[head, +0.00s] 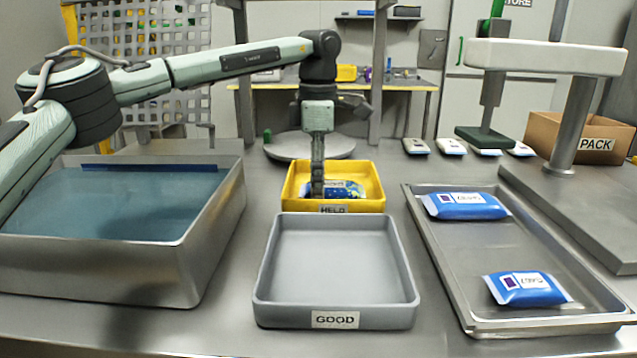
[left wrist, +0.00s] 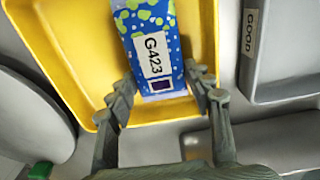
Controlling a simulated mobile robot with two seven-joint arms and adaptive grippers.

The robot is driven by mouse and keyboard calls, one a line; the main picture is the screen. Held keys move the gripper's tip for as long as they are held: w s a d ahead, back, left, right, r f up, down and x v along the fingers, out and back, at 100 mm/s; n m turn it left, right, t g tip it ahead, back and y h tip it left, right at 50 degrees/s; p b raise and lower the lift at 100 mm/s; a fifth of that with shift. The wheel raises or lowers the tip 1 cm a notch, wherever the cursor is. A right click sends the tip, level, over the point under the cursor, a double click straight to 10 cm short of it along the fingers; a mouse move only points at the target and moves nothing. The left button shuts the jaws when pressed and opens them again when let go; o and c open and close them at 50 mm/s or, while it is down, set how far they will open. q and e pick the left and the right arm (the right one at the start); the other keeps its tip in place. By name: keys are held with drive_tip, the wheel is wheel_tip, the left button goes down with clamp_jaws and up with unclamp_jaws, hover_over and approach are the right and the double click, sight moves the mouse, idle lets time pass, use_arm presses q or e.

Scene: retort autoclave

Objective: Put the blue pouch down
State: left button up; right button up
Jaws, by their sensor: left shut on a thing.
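The blue pouch (head: 346,189), with green and white spots and a label reading G423, is inside the walls of the yellow HELD tray (head: 371,176). In the left wrist view the pouch (left wrist: 148,35) lies between the fingers, over the yellow tray floor (left wrist: 75,55). My left gripper (head: 318,192) points down into the tray and is shut on the pouch's near end; its fingers (left wrist: 165,88) flank it. I cannot tell whether the pouch touches the floor. My right gripper is not in view.
An empty grey GOOD tray (head: 335,268) stands in front. A metal tray (head: 500,255) at right holds two blue pouches (head: 465,206). A metal water basin (head: 215,235) is at left, a round disc (head: 285,146) behind. A white-topped stand (head: 545,57) rises at back right.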

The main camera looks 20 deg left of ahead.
use_arm(q)
drive_tip(key=shift+f, duration=0.2)
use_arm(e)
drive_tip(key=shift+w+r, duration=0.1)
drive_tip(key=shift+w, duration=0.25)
use_arm(q)
drive_tip(key=shift+f, duration=0.1)
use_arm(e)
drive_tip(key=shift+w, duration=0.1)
use_arm(q)
drive_tip(key=o, duration=0.8)
drive_tip(key=shift+o, duration=0.7)
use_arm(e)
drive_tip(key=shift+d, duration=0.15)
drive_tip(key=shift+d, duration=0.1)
